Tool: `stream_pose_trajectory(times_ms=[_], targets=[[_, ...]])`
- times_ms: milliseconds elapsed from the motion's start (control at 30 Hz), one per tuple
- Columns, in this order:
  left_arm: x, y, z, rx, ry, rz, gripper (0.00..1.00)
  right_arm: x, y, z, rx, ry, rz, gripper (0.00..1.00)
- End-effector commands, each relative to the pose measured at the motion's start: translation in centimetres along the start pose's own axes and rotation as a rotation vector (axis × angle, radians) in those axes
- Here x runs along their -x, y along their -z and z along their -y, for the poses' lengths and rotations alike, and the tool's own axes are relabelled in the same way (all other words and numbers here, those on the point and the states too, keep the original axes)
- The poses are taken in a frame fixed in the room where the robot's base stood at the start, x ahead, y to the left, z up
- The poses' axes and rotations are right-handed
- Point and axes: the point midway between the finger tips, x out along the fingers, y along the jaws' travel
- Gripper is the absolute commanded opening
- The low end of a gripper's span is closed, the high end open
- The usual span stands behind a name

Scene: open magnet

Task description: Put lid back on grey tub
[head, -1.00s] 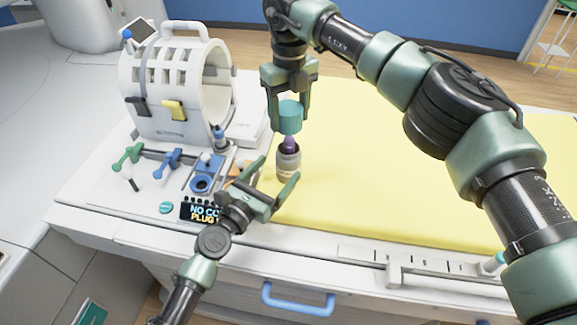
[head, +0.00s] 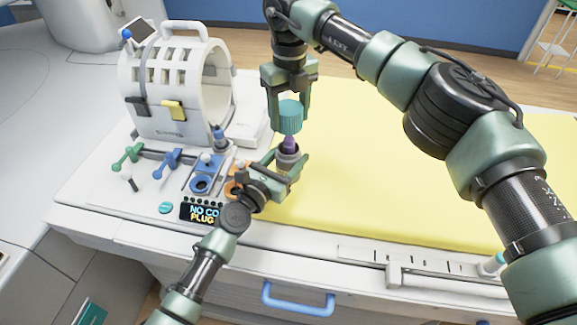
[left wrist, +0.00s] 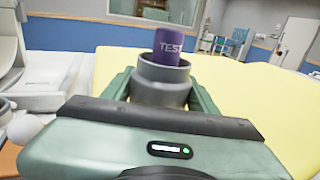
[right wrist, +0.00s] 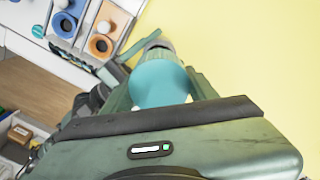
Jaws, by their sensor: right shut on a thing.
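The grey tub (head: 288,152) stands at the left edge of the yellow mat. A purple cylinder marked TEST (left wrist: 170,47) sticks up out of the tub (left wrist: 162,82). My left gripper (head: 287,163) is low at the tub, open, with a finger on each side of it; I cannot tell whether either finger touches. My right gripper (head: 290,108) points down and is shut on the teal ribbed lid (head: 290,117), held just above the purple cylinder. In the right wrist view the lid (right wrist: 159,83) covers most of the tub.
A white model scanner (head: 170,95) with a handle stands at the back left. Blue and orange fittings, a green-handled tool (head: 128,156) and a small display (head: 200,212) lie left of my left gripper. The yellow mat (head: 390,190) is clear to the right.

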Motion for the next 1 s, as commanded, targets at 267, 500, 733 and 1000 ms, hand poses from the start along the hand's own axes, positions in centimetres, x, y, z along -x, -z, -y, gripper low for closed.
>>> stream_pose_trajectory(times_ms=[267, 500, 733, 1000], targets=[[0.0, 0.0, 0.0, 0.0, 0.0, 0.0, 0.0, -0.2, 0.0, 0.0, 0.0, 0.0, -0.001, 0.2], [0.0, 0.0, 0.0, 0.0, 0.0, 0.0, 0.0, -3.4, 0.1, 0.0, -0.001, 0.0, -0.003, 0.2], [0.0, 0.0, 0.0, 0.0, 0.0, 0.0, 0.0, -5.0, 0.0, 0.0, -0.001, 0.002, -0.001, 0.2], [0.0, 0.0, 0.0, -0.001, 0.0, 0.0, 0.0, -4.9, 0.0, 0.0, 0.0, 0.002, -0.001, 0.2]])
